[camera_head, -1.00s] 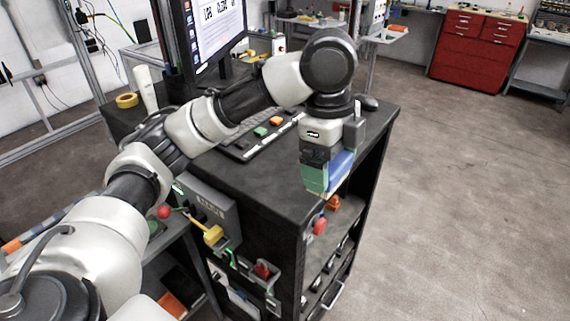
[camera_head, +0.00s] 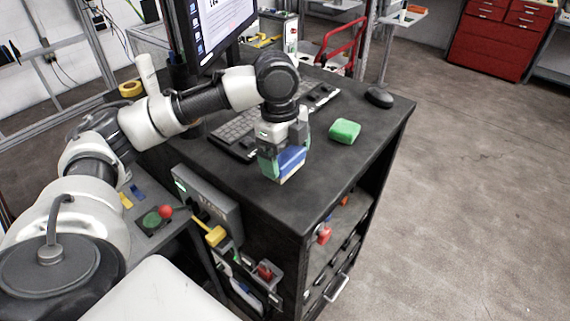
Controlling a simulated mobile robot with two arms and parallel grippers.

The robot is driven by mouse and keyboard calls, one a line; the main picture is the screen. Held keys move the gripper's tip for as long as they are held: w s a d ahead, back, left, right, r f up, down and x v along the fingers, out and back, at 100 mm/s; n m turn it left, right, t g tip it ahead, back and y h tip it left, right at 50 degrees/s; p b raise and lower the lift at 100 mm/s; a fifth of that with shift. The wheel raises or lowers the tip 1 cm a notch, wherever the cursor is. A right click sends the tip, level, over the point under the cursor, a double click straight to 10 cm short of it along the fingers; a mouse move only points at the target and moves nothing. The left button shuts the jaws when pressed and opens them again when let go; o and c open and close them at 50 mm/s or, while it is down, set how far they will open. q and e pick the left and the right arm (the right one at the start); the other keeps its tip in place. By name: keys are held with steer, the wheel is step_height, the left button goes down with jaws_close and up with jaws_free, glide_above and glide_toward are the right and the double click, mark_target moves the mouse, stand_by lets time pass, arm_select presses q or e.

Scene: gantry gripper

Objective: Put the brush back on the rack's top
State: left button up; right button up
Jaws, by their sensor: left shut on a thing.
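My left gripper (camera_head: 281,160) hangs pointing down over the black top of the rack (camera_head: 335,175). It is shut on the brush (camera_head: 291,163), which shows as a blue block with a pale tan underside. The gripper's green finger covers part of the brush. The brush looks close above the top's surface, near the front part, but I cannot tell whether it touches. My right gripper is not in view.
A green block (camera_head: 344,131) and a black mouse (camera_head: 379,96) lie on the rack's top to the right. A keyboard (camera_head: 236,131) and a monitor (camera_head: 215,25) stand behind my gripper. A grey box with a yellow handle (camera_head: 216,236) is at the front left.

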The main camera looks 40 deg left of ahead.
mark_target(285, 170)
arm_select(q)
steer(key=f, duration=0.1)
steer(key=f+p, duration=0.1)
steer(key=shift+s+d+f, duration=0.1)
steer(key=shift+s+f, duration=0.1)
steer(key=shift+f, duration=0.8)
steer(key=o, duration=0.7)
steer(key=shift+c, duration=0.2)
steer(key=shift+w+r, duration=0.1)
steer(key=shift+r, duration=0.05)
steer(key=r, duration=0.4)
steer(key=a+r+b, duration=0.1)
steer(key=r, duration=0.2)
steer(key=r+b, duration=0.1)
steer(key=r, duration=0.3)
steer(key=shift+a+r, duration=0.3)
steer(key=shift+r, duration=0.05)
